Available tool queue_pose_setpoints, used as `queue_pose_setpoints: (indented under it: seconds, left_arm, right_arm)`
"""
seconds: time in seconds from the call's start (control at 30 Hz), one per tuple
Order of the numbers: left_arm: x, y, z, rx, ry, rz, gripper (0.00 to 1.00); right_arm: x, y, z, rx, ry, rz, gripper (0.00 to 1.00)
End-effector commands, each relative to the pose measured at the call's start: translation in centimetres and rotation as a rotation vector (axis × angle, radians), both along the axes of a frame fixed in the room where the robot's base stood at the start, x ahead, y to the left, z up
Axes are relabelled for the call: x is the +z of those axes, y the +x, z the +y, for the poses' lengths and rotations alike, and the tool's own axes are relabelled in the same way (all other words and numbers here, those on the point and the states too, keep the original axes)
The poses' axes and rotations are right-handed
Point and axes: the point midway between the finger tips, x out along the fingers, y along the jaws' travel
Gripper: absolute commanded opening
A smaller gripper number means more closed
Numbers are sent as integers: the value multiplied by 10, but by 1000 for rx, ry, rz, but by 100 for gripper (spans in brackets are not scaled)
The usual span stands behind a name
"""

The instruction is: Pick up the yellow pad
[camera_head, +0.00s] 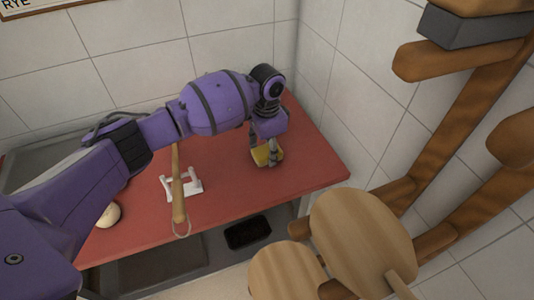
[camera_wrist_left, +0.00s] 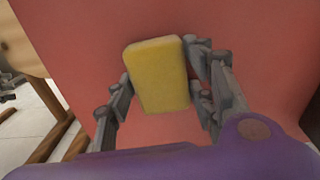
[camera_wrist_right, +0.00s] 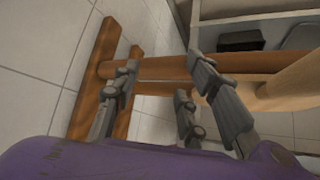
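The yellow pad (camera_head: 262,156) is at the right part of the red counter top (camera_head: 225,200). My left gripper (camera_head: 266,150) points down at it from above. In the left wrist view, the pad (camera_wrist_left: 160,75) sits between the fingers of my left gripper (camera_wrist_left: 160,88), which meet its left and right edges. I cannot tell whether the pad is clear of the counter. In the right wrist view, my right gripper (camera_wrist_right: 165,75) has its fingers apart and nothing between them. It is not seen in the head view.
A wooden-handled tool (camera_head: 178,185) lies across a white holder (camera_head: 196,187) left of the pad. A pale round object (camera_head: 109,214) is near the counter's front left. A wooden rack (camera_head: 450,130) with round boards (camera_head: 360,240) stands at right. Tiled walls close the back and right.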

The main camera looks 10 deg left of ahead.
Motion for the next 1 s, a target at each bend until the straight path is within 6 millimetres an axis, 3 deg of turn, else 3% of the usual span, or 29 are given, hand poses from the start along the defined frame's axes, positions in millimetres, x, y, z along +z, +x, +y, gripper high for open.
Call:
queue_pose_setpoints:
  seconds: [0.13,0.57,0.73,1.0]
  left_arm:
    - [0,0,0,0,0,0,28]
    - [10,0,0,-1,0,-1,28]
    - [34,1,0,0,0,-4,28]
    - [97,-48,10,-2,0,-10,28]
  right_arm:
    - [-2,-1,1,-4,3,3,40]
    - [-6,-6,3,-13,9,16,40]
    - [-3,-5,2,-11,7,12,40]
    - [18,8,1,3,5,-20,40]
